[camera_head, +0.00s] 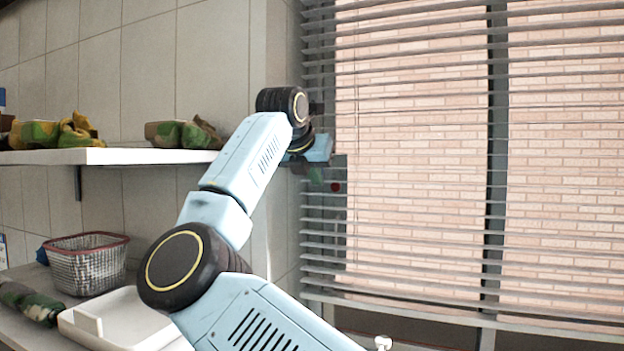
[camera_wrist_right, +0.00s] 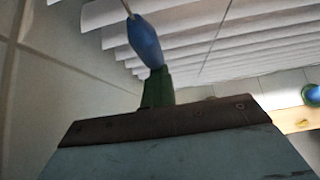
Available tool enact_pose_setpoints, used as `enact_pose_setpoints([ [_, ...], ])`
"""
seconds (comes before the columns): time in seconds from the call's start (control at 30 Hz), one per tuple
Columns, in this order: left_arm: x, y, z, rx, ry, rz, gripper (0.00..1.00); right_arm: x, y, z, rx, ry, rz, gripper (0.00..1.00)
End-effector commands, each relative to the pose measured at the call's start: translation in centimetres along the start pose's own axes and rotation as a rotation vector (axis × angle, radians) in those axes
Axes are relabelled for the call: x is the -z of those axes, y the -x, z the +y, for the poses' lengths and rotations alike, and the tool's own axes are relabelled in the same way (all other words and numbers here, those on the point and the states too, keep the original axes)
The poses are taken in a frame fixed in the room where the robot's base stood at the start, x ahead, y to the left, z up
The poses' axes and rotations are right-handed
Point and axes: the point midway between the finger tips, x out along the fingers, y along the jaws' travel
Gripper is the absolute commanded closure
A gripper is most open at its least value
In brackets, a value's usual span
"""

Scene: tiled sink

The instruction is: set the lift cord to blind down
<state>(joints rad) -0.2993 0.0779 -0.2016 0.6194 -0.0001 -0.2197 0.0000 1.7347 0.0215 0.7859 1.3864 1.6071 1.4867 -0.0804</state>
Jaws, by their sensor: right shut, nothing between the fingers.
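The window blind (camera_head: 430,140) hangs lowered across the window in the head view, its slats tilted with gaps between them. In the right wrist view, the blue pull (camera_wrist_right: 145,40) of a thin cord hangs before the white slats (camera_wrist_right: 200,35). My right gripper (camera_head: 318,176) is at the blind's left edge, partly hidden by its own wrist. In the right wrist view its green fingers (camera_wrist_right: 157,88) are shut and empty, with their tips at the pull's lower end. I cannot tell whether they touch it. The pull cannot be made out in the head view. My left gripper is out of view.
A white shelf (camera_head: 110,156) with green and yellow items (camera_head: 75,132) is left of my right arm. Below are a wire basket (camera_head: 88,262) with a red rim and a white tray (camera_head: 105,318). Tiled wall meets the window frame close beside my right wrist.

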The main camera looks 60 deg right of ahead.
Motion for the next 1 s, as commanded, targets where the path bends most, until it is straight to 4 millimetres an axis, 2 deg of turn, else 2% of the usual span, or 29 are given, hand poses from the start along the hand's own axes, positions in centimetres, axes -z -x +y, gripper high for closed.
enact_pose_setpoints([
  [0.03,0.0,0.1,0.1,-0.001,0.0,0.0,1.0,-0.7,0.5,-0.1,-0.002,-0.003,-0.021,1.0],
  [0.43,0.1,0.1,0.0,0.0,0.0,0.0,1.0,-0.9,0.8,-0.1,-0.008,-0.006,-0.028,1.0],
  [0.57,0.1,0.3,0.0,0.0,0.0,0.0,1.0,-0.9,1.9,0.0,-0.009,-0.006,-0.029,1.0],
  [0.67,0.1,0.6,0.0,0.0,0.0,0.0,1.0,-0.9,3.6,0.0,-0.009,-0.007,-0.028,1.0],
  [1.0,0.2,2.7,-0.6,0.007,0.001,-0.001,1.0,-0.7,11.6,-0.3,0.003,-0.01,-0.012,1.0],
])
